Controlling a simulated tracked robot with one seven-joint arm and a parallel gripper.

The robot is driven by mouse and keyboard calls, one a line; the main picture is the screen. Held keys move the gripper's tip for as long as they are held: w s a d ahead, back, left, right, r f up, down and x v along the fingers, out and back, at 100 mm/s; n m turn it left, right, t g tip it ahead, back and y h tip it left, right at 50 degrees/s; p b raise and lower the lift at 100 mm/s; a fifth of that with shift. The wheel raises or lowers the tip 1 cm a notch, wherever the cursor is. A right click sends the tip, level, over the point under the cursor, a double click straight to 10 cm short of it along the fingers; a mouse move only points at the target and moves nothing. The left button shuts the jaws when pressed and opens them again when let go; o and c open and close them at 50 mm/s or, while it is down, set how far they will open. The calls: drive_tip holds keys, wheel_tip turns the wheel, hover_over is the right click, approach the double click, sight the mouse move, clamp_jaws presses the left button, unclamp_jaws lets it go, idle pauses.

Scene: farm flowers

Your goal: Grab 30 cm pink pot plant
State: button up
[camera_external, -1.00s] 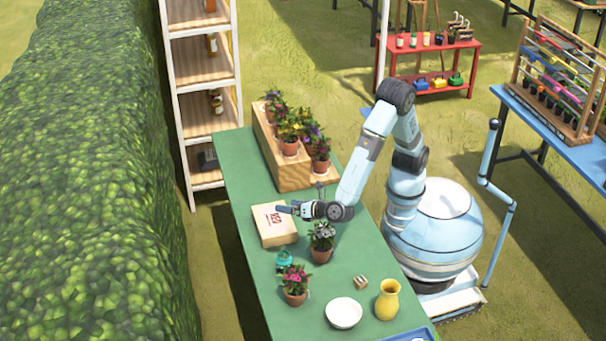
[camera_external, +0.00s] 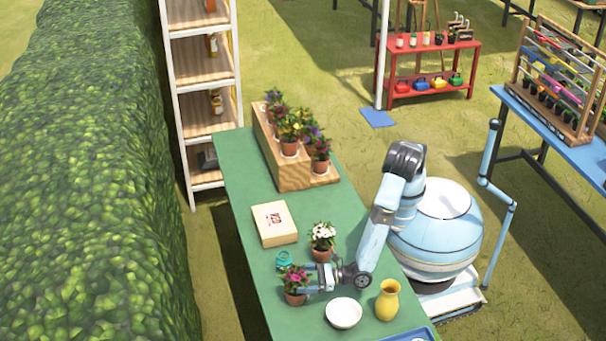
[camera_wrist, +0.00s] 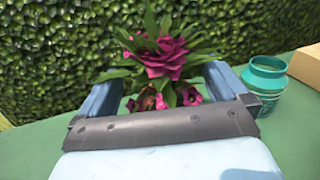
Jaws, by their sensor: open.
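The pink-flowered pot plant (camera_external: 295,283) stands upright in a terracotta pot on the green table, near its left edge. In the wrist view its magenta blooms and green leaves (camera_wrist: 160,58) show just beyond and between my fingers; its pot is mostly hidden behind the gripper body. My gripper (camera_external: 312,279) is at the plant's right side, low over the table, with its blue fingers (camera_wrist: 165,88) spread on either side of the plant. Whether the fingers touch the pot cannot be told.
A teal jar (camera_external: 284,259) stands close behind the plant. A white-flowered pot (camera_external: 322,240), a cardboard box (camera_external: 274,223), a white bowl (camera_external: 344,313) and a yellow vase (camera_external: 388,300) are nearby. A wooden stand (camera_external: 290,178) with several potted plants is at the far end.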

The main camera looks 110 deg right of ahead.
sight(295, 292)
wheel_tip(295, 292, down, 6)
drive_tip(key=shift+r, duration=0.2)
drive_tip(key=x, duration=0.3)
drive_tip(key=shift+r, duration=0.2)
drive_tip(key=shift+c, duration=0.5)
drive_tip(key=c, duration=0.9)
